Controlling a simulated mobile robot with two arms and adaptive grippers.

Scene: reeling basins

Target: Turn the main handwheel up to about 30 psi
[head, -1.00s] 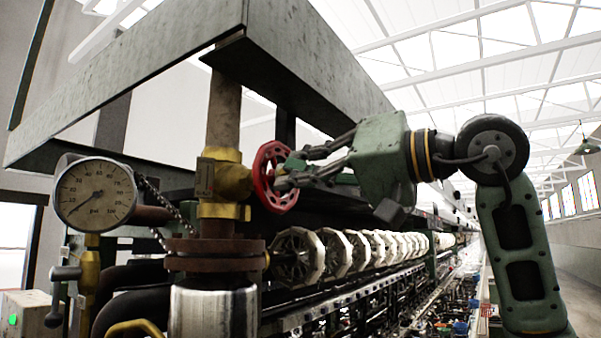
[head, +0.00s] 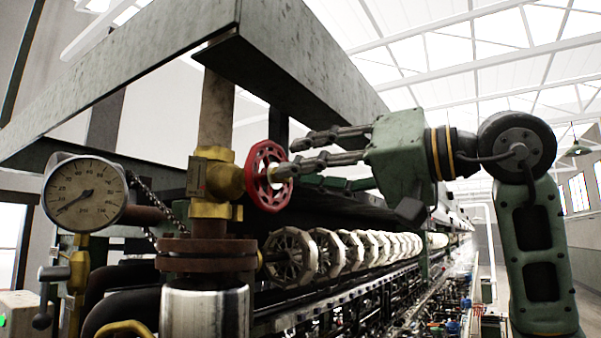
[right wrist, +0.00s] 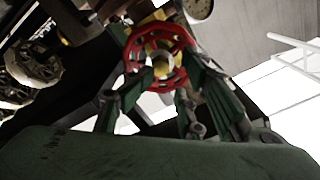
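The red main handwheel (head: 258,160) sits on a brass valve (head: 223,180) on an upright pipe. It also shows in the right wrist view (right wrist: 132,50), ahead of the fingers. A round psi gauge (head: 100,180) is at the left; its needle points down-left, to the low end of the dial. My right gripper (head: 288,158) is right of the wheel with its fingers apart. The lower finger's tip overlaps the wheel's face in the head view; I cannot tell whether it touches. In the right wrist view the fingers (right wrist: 147,92) are spread and hold nothing. My left gripper is out of view.
A grey metal frame (head: 290,70) hangs above the valve and wheel. A row of pale reels (head: 328,252) runs back below the wheel. A rusty flange (head: 205,254) is under the valve. A chain (head: 147,208) hangs beside the gauge.

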